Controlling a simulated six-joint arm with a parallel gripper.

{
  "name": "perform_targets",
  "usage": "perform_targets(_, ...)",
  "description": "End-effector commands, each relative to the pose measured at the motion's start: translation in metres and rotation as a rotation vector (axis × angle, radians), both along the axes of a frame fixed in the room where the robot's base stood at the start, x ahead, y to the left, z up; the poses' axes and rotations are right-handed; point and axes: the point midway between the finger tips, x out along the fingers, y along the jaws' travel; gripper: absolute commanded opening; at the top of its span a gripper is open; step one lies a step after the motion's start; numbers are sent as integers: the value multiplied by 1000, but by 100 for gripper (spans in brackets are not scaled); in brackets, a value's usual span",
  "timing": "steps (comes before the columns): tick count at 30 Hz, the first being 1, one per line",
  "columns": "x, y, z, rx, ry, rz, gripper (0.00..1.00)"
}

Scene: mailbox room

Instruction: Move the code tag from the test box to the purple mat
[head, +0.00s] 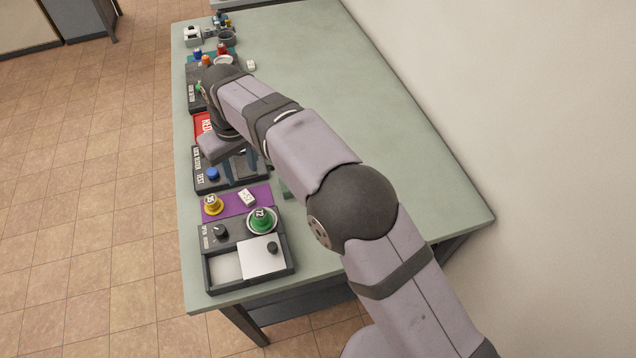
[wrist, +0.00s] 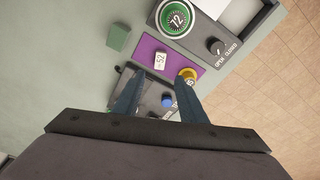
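The test box (head: 203,178) is a dark box with a blue knob, and it also shows partly between my fingers in the wrist view (wrist: 148,99). The purple mat (head: 232,207) lies next to it, and it shows in the wrist view too (wrist: 146,45). A white tag (head: 246,197), marked 52 in the wrist view (wrist: 160,60), lies on the mat. My gripper (head: 242,181) is open, pointing down over the test box. In the wrist view my fingers (wrist: 160,75) are apart with nothing held between them. My fingers hide part of the box.
A yellow knob-like piece (head: 213,205) stands at the mat's left end. A green block (wrist: 118,37) lies beside the mat. The table's right side is clear.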

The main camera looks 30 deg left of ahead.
Motion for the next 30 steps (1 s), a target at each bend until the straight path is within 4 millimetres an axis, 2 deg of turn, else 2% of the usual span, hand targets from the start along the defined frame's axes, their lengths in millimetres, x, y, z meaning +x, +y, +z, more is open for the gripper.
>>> perform_targets(5, 19, -19, 3, -6, 2, -44, 38)
perform_targets(8, 44, -48, 7, -12, 5, -109, 38)
perform_targets(11, 75, -95, 11, -22, 12, -205, 38)
perform_targets(14, 103, -157, 15, -33, 20, -323, 38)
perform_targets(15, 112, -185, 16, -37, 24, -374, 38)
perform_targets(17, 119, -226, 16, -44, 32, -449, 38)
perform_targets(18, 122, -253, 16, -48, 36, -500, 38)
perform_targets(20, 122, -294, 15, -53, 43, -575, 38)
perform_targets(21, 119, -321, 13, -58, 50, -625, 38)
perform_targets(23, 111, -360, 10, -64, 59, -699, 38)
perform_targets(24, 103, -384, 8, -66, 64, -749, 38)
perform_targets(27, 77, -439, 0, -74, 80, -869, 38)
perform_targets(30, 46, -481, -8, -79, 95, -974, 38)
